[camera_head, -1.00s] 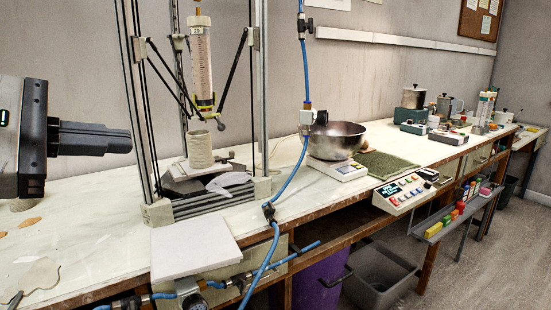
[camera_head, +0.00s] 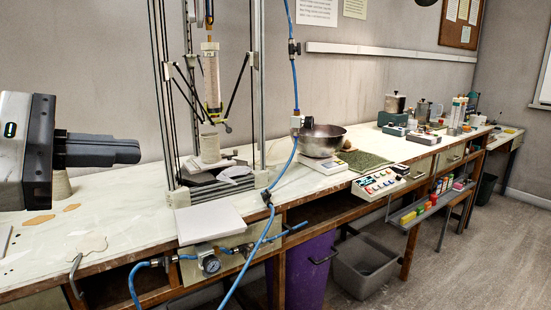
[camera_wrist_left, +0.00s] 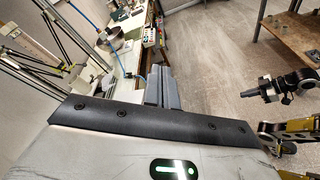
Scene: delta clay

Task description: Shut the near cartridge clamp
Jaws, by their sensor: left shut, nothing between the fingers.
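The clear cartridge (camera_head: 210,72) stands upright in the frame of the delta clay printer (camera_head: 262,90), with a yellow-green fitting at its lower end. No clamp on it can be told apart at this size. A beige clay cylinder (camera_head: 209,148) stands below the nozzle. My left gripper (camera_head: 139,151) is shut and empty, left of the printer and pointing right towards it, apart from the cartridge. Its dark fingers also show in the left wrist view (camera_wrist_left: 164,78), with the cartridge (camera_wrist_left: 36,52) at the left edge there.
A white slab (camera_head: 208,220) lies at the bench's front edge. A blue hose (camera_head: 280,180) hangs before the printer's right side. A steel bowl (camera_head: 322,138) stands on a scale right of it.

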